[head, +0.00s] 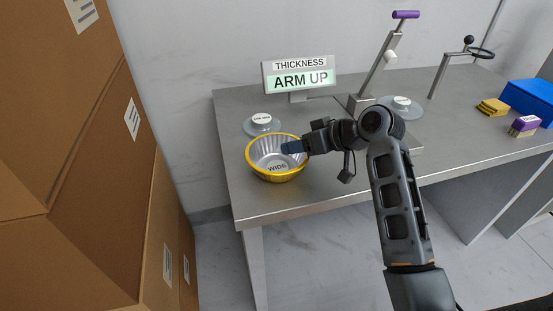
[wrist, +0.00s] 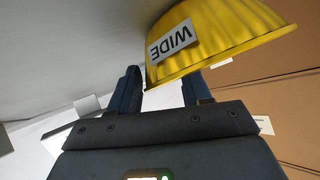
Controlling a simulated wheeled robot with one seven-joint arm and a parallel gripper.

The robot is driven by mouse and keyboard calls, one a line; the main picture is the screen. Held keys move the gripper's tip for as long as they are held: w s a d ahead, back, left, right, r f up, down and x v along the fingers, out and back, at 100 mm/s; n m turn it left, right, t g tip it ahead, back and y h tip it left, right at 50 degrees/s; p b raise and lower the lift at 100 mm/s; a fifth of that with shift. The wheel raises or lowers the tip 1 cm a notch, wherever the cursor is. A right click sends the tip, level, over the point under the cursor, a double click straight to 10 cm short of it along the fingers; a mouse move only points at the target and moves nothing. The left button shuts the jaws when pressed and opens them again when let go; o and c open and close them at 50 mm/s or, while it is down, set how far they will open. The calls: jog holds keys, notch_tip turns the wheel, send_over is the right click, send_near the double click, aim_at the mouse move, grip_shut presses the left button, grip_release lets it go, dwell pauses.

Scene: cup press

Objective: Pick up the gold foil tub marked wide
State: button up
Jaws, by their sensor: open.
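The gold foil tub (head: 268,175) stands upright on the grey table near its left end. It has a silver inside, a yellow rim and a label reading WIDE. In the wrist view the yellow tub (wrist: 225,40) fills the top right, its WIDE label upside down. My gripper (head: 291,147) comes in from the right, with its blue fingers at the tub's right rim. In the wrist view my gripper (wrist: 162,77) has its two fingers apart, and the tub's edge shows between and beyond them. I cannot tell whether a finger touches the tub.
A labelled clear disc (head: 262,125) lies just behind the tub. A THICKNESS sign (head: 300,76) reading ARM UP stands behind. A press with a purple handle (head: 405,14), a ring stand (head: 440,75) and a blue bin (head: 528,101) are to the right. Cardboard boxes (head: 85,150) stack at left.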

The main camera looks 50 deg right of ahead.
jog(key=shift+x, duration=1.1)
grip_shut()
